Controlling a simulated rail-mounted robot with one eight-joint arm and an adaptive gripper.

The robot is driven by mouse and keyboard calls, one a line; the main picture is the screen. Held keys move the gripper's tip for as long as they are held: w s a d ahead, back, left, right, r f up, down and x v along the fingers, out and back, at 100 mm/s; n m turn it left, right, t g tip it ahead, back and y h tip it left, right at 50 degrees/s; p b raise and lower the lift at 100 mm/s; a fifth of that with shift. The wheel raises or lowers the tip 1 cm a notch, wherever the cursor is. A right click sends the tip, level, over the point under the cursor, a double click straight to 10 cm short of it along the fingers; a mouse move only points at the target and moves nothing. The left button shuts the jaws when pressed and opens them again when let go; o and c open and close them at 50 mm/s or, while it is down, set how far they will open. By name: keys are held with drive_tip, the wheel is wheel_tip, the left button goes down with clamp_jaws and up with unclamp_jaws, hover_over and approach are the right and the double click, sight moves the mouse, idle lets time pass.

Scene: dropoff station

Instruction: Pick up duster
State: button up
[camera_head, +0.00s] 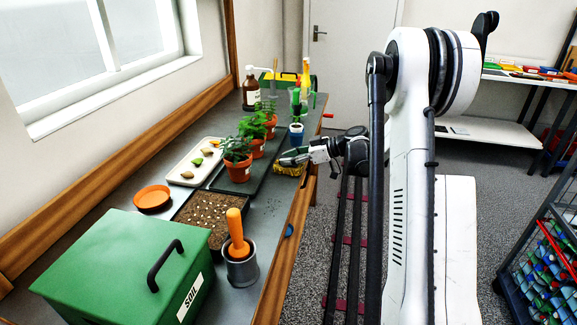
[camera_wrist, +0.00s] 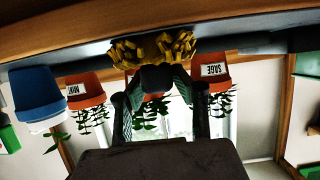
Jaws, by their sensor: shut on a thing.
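The yellow duster (camera_head: 289,169) is at the right edge of the bench, just below my gripper (camera_head: 293,157) in the head view. In the wrist view its yellow, looped head (camera_wrist: 128,50) shows at the top. A dark block, seemingly its handle (camera_wrist: 157,78), lies between the fingers of my gripper (camera_wrist: 157,84), which is shut on it. The head view does not make clear whether the duster touches the bench.
Potted herbs (camera_head: 237,163) stand on a dark tray left of my gripper; a blue-and-white pot (camera_head: 296,134) stands close behind. A soil tray (camera_head: 205,213), a metal pot with an orange-handled tool (camera_head: 241,265) and a green soil box (camera_head: 125,265) are nearer.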

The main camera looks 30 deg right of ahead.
clamp_jaws()
wheel_tip(320, 180, up, 10)
drive_tip(key=shift+p, duration=0.75)
drive_tip(key=shift+o, duration=2)
unclamp_jaws()
drive_tip(key=c, duration=0.4)
drive_tip(key=shift+a, duration=0.1)
